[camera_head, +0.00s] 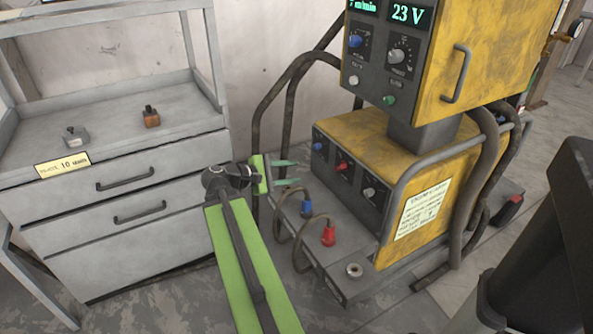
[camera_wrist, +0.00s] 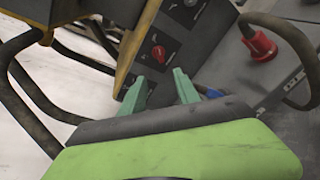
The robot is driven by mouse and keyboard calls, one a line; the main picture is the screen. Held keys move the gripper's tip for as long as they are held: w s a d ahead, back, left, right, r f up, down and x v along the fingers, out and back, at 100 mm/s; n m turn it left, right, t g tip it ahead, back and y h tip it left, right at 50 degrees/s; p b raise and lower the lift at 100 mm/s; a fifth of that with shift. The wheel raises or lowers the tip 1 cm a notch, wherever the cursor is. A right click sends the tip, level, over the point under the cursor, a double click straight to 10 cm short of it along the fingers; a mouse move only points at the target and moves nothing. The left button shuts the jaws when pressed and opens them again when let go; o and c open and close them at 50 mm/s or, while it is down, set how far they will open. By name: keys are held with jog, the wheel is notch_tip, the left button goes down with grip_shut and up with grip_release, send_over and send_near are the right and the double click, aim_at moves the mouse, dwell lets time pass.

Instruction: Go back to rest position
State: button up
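My gripper (camera_head: 284,172) is at the end of my green arm, near the middle of the head view. Its two teal fingers are spread apart with nothing between them, and they point right toward the yellow machine (camera_head: 345,135). In the wrist view my gripper (camera_wrist: 160,88) has its fingers apart in front of the machine's dark panel. A red knob (camera_wrist: 158,53) shows beyond the fingertips. The fingers appear clear of the panel.
A grey drawer cabinet (camera_head: 140,235) stands left, with two small parts on top. Blue (camera_head: 306,208) and red (camera_head: 328,236) cable plugs rise from the machine's base just below my gripper. Dark cables (camera_head: 262,110) loop behind it.

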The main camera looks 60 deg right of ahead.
dwell(0.3)
jog(key=w+a+f+n+t+y, duration=0.15)
jog(key=w+a+f+t, duration=0.25)
jog(key=w+a, duration=0.7)
jog(key=w+a+f+n+t+y, duration=0.1)
jog(key=w+a+f+n+t, duration=0.25)
jog(key=w+a, duration=0.75)
jog(key=a+f+m+y, duration=0.2)
jog(key=a+f+y, duration=0.1)
jog(key=a, duration=0.7)
jog(key=a+f+m+y, duration=0.3)
jog(key=a+f+y, duration=0.1)
jog(key=a, duration=0.6)
jog(key=a+f+m+y, duration=0.2)
jog(key=a+f+y, duration=0.1)
jog(key=a, duration=0.8)
notch_tip(320, 180, up, 35)
jog(key=w+p, duration=0.1)
jog(key=p, duration=3.3)
jog(key=shift+d+p, duration=0.3)
jog(key=shift+p, duration=0.05)
jog(key=shift+f+t, duration=0.1)
jog(key=shift+t, duration=0.15)
